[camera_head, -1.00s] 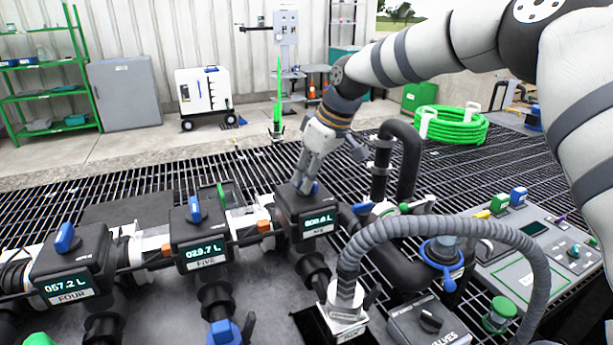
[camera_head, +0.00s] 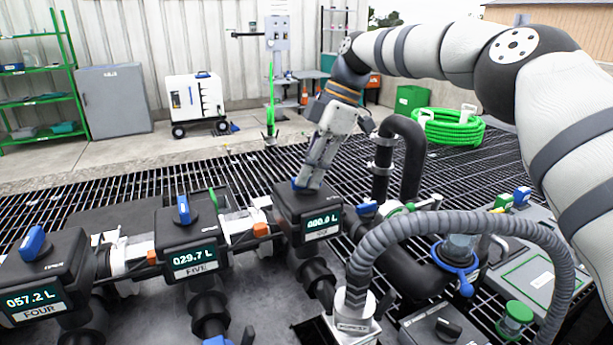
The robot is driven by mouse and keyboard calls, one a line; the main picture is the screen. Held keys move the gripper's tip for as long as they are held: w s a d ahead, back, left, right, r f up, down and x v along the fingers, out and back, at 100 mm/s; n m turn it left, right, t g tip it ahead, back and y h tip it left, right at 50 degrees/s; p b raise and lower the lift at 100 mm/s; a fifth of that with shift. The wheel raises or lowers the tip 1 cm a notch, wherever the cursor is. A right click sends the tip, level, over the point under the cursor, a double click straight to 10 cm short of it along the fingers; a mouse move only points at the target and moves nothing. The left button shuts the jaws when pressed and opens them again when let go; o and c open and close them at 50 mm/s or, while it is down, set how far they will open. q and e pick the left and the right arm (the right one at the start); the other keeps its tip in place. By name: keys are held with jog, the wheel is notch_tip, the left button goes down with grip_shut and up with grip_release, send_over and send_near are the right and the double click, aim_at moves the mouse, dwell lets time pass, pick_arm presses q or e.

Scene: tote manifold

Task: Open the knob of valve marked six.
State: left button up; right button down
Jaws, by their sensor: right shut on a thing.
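The valve marked six is the black box (camera_head: 305,217) right of the valve marked five; its display seems to read 000.0 L and its small label is too blurred to read. Its blue knob (camera_head: 297,184) shows only as a sliver on top, mostly hidden by my gripper. My right gripper (camera_head: 308,184) reaches down from above and is shut on the knob. Valve five (camera_head: 194,240) reads 029.7 L and has a blue knob (camera_head: 183,210). Valve four (camera_head: 45,275) reads 057.2 L and has a blue knob (camera_head: 33,242). My left gripper is not in view.
A grey corrugated hose (camera_head: 450,230) arches in front on the right. A black bent pipe (camera_head: 411,160) stands just right of my gripper. A control panel (camera_head: 530,270) lies at the right. Open grating (camera_head: 130,188) stretches behind the valves.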

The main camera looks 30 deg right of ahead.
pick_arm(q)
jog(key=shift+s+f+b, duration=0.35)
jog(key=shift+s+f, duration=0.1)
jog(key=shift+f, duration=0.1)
pick_arm(e)
jog(key=shift+f+n+g, duration=0.15)
jog(key=shift+n+g, duration=0.15)
jog(key=shift+n, duration=0.5)
jog(key=c, duration=1.6)
grip_release()
